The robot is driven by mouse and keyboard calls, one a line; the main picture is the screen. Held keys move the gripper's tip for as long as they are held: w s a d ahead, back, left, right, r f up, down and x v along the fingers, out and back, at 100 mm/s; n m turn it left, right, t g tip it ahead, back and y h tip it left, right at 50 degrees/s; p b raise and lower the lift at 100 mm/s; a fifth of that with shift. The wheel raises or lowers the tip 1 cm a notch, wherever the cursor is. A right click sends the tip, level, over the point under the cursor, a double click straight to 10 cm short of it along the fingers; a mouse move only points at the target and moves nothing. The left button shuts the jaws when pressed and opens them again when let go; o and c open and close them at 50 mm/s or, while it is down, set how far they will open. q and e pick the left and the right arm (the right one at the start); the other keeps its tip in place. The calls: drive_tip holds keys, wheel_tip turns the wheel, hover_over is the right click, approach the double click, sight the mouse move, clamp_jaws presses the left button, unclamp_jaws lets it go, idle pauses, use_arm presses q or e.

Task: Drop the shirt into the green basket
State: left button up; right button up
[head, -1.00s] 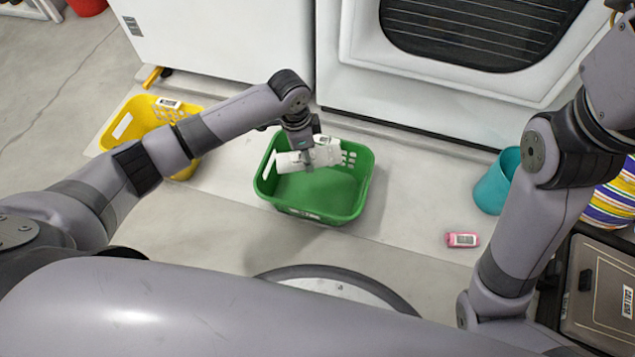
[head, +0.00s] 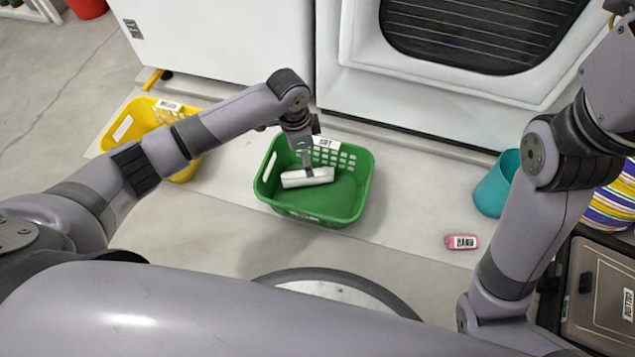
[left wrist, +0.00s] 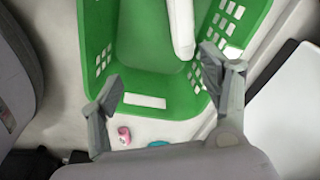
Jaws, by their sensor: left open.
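The shirt (head: 307,178) is a white, rolled bundle lying inside the green basket (head: 318,215). It also shows at the top of the left wrist view (left wrist: 181,25), beyond my fingertips. My left gripper (head: 305,160) points down over the basket, just above the shirt. In the left wrist view its fingers (left wrist: 165,80) are spread wide with nothing between them. The basket (left wrist: 96,30) stands upright on the floor, and its green bottom is partly visible. My right arm is at the right of the head view, but its gripper is out of frame.
A yellow basket (head: 140,117) stands to the left. White appliances (head: 440,85) stand behind. A teal bin (head: 493,190), a pink labelled item (head: 462,242), a striped container (head: 610,200) and a dark case (head: 600,290) are on the right. Floor is clear between the green basket and the pink item.

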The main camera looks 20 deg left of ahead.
use_arm(q)
wheel_tip(320, 180, up, 11)
drive_tip(key=a, duration=0.1)
drive_tip(key=shift+s, duration=0.3)
